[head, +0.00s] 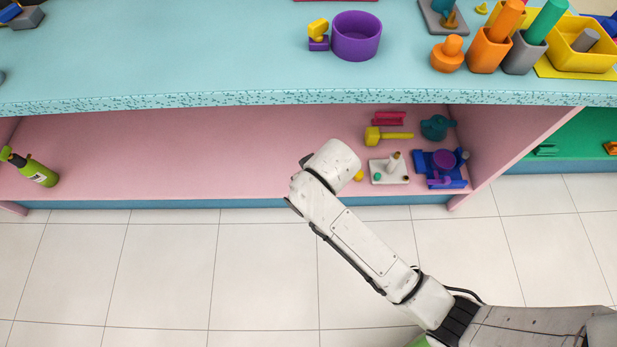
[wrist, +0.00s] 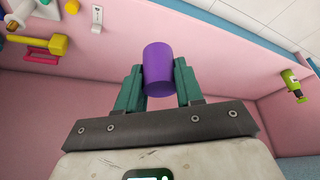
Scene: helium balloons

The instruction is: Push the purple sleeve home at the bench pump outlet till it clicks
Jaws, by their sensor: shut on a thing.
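In the wrist view my gripper (wrist: 158,80) has its two green fingers shut on the purple sleeve (wrist: 158,63), a plain cylinder that sticks out past the fingertips. The sleeve is clear of the other things in that view. In the head view the gripper and sleeve are hidden behind my white wrist, which is over the pink lower shelf. To its right on the shelf are a white plate (head: 378,178) with a pale post and a blue block (head: 455,184) with purple round parts. I cannot tell which of these is the bench pump, and no outlet is clear.
On the shelf are a yellow mallet (head: 396,135), a teal piece (head: 436,127), a crimson piece (head: 389,118) and, far left, a green bottle (head: 40,174). The turquoise bench top (head: 200,50) overhangs the shelf. The shelf's left and middle are mostly clear.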

